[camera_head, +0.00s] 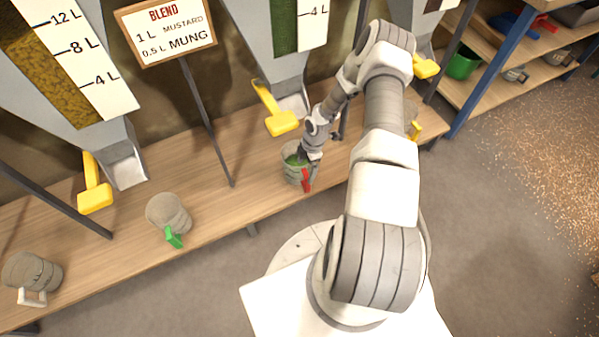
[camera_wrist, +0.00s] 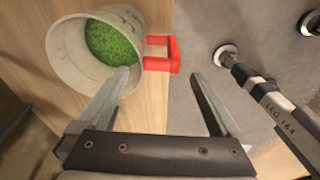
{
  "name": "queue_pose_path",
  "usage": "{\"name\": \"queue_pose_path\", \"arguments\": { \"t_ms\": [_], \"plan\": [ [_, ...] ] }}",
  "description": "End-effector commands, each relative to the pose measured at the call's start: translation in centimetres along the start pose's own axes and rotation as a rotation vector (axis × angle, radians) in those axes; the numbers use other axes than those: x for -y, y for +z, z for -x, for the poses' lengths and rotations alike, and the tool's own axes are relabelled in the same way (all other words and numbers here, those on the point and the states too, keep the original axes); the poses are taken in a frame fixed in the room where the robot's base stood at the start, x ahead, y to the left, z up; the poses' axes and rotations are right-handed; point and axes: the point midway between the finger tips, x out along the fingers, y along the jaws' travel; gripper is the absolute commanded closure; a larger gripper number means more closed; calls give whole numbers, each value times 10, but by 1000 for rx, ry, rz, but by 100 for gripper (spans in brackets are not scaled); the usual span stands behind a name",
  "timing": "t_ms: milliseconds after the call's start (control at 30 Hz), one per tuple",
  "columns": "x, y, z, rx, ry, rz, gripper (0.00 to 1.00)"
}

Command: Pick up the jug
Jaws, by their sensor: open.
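A grey jug (camera_head: 293,176) with a red handle stands on the wooden bench under the middle hopper's spout. It holds green grains. In the wrist view the jug (camera_wrist: 63,52) is at upper left, its red handle (camera_wrist: 162,54) pointing right. My gripper (camera_wrist: 158,78) is open, its two fingers apart below the handle in the picture, with nothing between them. In the head view my gripper (camera_head: 305,160) is at the jug, partly hidden by my arm. I cannot tell whether a finger touches the jug.
Yellow levers (camera_head: 275,110) hang by the hoppers. A sign (camera_head: 166,30) on a post stands behind. Shelves (camera_head: 490,85) are at right.

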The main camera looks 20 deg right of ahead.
Motion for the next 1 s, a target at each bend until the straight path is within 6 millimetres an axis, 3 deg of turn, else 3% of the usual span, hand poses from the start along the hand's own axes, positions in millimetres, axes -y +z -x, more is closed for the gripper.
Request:
{"name": "queue_pose_path", "arguments": {
  "t_ms": [267, 567, 833, 1000],
  "plan": [
    [0, 2, -18, 1, 0, -1, 0],
    [2, 10, -60, 1, 0, 0, 0],
    [2, 10, -63, 2, 1, 0, 0],
    [2, 10, -63, 1, 0, 0, 31]
  ]
}}
